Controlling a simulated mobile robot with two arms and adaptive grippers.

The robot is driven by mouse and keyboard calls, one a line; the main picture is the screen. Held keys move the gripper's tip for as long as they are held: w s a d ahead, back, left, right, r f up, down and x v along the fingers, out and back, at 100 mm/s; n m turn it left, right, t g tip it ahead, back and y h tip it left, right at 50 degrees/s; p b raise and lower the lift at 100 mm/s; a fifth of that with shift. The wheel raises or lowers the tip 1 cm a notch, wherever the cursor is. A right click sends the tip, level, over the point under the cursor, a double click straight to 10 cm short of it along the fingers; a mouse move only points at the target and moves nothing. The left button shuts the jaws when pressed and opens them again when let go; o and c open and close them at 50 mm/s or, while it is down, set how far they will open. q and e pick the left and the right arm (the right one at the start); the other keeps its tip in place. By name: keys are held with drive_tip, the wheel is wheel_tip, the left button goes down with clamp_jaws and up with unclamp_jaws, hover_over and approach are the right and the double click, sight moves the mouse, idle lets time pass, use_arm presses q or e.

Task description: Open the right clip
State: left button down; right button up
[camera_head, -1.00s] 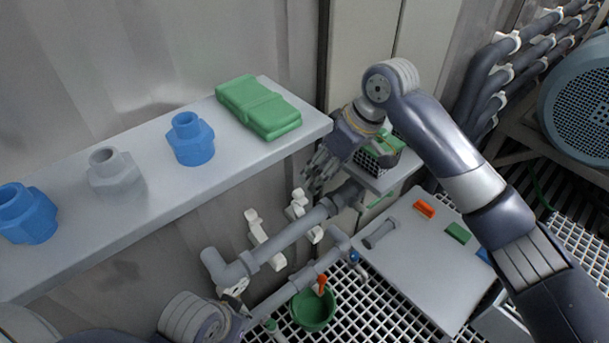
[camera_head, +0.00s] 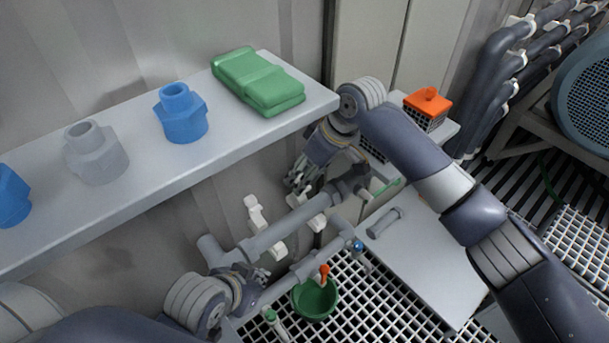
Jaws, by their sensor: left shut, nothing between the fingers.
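My left gripper (camera_head: 258,276) is shut and empty, low beside the pipe's left end.
A grey shelf (camera_head: 130,195) above holds blue and grey fittings (camera_head: 181,112) and a green folded block (camera_head: 258,82). A green bucket (camera_head: 315,301) stands below the pipes. An orange-topped crate (camera_head: 428,108) and a grey panel (camera_head: 425,262) are at right.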

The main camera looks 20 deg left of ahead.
use_arm(q)
drive_tip(key=shift+w+r, duration=0.1)
use_arm(e)
clamp_jaws()
use_arm(q)
drive_tip(key=shift+r, duration=0.1)
use_arm(e)
drive_tip(key=shift+w+a+r+p, duration=0.1)
drive_tip(key=shift+r+p, duration=0.1)
drive_tip(key=shift+p, duration=0.3)
drive_tip(key=h+p, duration=0.1)
drive_tip(key=p, duration=0.2)
drive_tip(key=shift+w+a+g, duration=0.25)
drive_tip(key=shift+a+g, duration=0.05)
drive_tip(key=shift+a, duration=0.05)
drive_tip(key=shift+w+f, duration=0.1)
drive_tip(key=shift+f, duration=0.1)
use_arm(q)
drive_tip(key=s+a+f+g, duration=0.1)
drive_tip(key=s+f+g, duration=0.2)
drive_tip(key=s+f, duration=0.1)
drive_tip(key=shift+s+a+f+y, duration=0.2)
drive_tip(key=shift+f+y, duration=0.1)
drive_tip(key=shift+f, duration=0.25)
